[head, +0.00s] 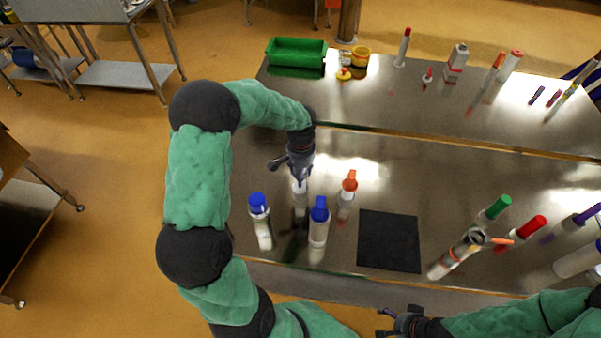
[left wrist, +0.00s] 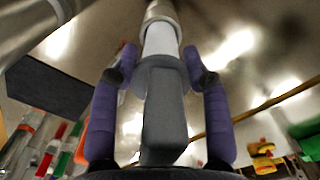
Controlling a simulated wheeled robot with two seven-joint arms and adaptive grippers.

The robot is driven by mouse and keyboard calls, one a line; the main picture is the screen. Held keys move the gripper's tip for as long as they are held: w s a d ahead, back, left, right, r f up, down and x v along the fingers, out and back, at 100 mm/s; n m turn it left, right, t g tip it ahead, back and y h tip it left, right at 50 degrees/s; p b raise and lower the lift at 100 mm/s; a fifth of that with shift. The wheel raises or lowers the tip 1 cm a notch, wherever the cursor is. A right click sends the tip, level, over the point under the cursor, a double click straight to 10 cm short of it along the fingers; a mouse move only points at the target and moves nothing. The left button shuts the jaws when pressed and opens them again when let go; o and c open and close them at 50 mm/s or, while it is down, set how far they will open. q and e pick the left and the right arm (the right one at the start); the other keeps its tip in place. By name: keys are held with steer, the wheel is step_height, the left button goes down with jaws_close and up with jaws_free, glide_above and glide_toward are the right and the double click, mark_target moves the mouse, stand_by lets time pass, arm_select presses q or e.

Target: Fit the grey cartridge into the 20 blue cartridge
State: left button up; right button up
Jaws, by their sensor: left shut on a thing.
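My left gripper (head: 300,176) points down over the left part of the steel table. It is shut on the grey cartridge (head: 300,194), whose pale body hangs upright below the fingers. In the left wrist view the grey cartridge (left wrist: 163,105) has a grey upper part between the two purple fingers and a white body beyond. I cannot tell whether its lower end touches the table. One blue-capped cartridge (head: 319,226) stands just right of it, another blue-capped cartridge (head: 261,225) to its left. Any numbers are too small to read. My right gripper (head: 384,322) is empty, fingers apart, at the front edge.
An orange-capped cartridge (head: 347,191) stands close on the right. A black mat (head: 389,241) lies right of the blue-capped pair. Green-capped (head: 493,209) and red-capped (head: 527,232) cartridges stand farther right. A green bin (head: 296,53) and yellow cup (head: 361,56) are at the back.

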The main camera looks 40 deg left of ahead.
arm_select(q)
steer(key=shift+f+b, duration=0.9)
steer(key=shift+f, duration=0.5)
steer(key=o, duration=1.2)
steer(key=shift+o, duration=0.2)
step_height(320, 180, up, 12)
steer(key=shift+w+r, duration=0.1)
